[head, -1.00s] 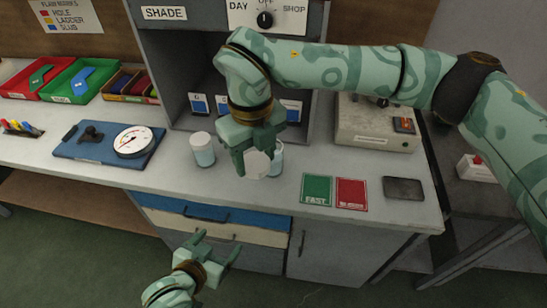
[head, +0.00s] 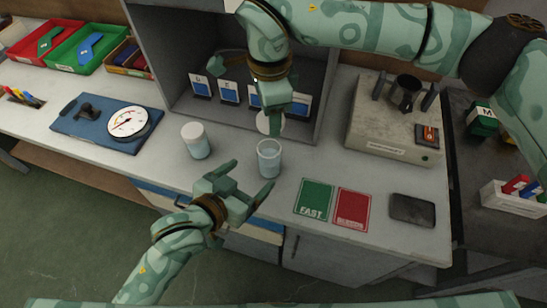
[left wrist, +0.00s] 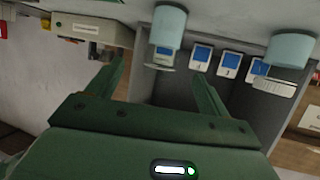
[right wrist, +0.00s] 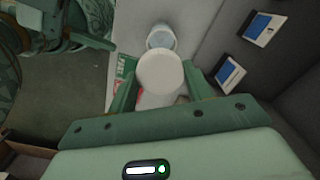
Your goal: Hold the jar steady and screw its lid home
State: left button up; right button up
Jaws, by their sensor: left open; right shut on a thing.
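An open clear jar (head: 269,160) with pale blue contents stands upright on the bench. My right gripper (head: 269,124) is shut on a round white lid (head: 263,123), apart from the jar and just beyond its rim in the head view. In the right wrist view the lid (right wrist: 160,73) sits between the fingers, with the jar (right wrist: 161,37) beyond it. My left gripper (head: 249,180) is open, its fingers pointing at the jar from the front left, not touching it. The left wrist view shows the jar (left wrist: 167,28) beyond and between the open fingers.
A second jar with a white lid (head: 196,142) stands to the left. A green card (head: 314,198), a red card (head: 351,207) and a dark slab (head: 412,209) lie to the right. A grey cabinet (head: 168,60) and a beige instrument box (head: 390,135) stand behind.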

aim_at(262, 162)
jog(key=shift+w+a+f, duration=0.1)
jog(key=shift+w+a, duration=0.1)
jog(key=shift+a, duration=0.4)
jog(key=shift+w+a, duration=0.1)
jog(key=shift+a, duration=0.05)
pick_arm(q)
jog(key=x, duration=0.3)
jog(key=shift+w+a, duration=0.2)
pick_arm(e)
jog(key=shift+s+d, duration=0.2)
jog(key=shift+d, duration=0.3)
pick_arm(q)
jog(key=x, duration=0.8)
jog(key=shift+f, duration=0.2)
pick_arm(e)
jog(key=shift+w, duration=0.1)
pick_arm(q)
jog(key=shift+w+d+f, duration=0.15)
jog(key=shift+w, duration=0.2)
jog(key=c, duration=1.5)
pick_arm(e)
jog(key=shift+f, duration=2.45)
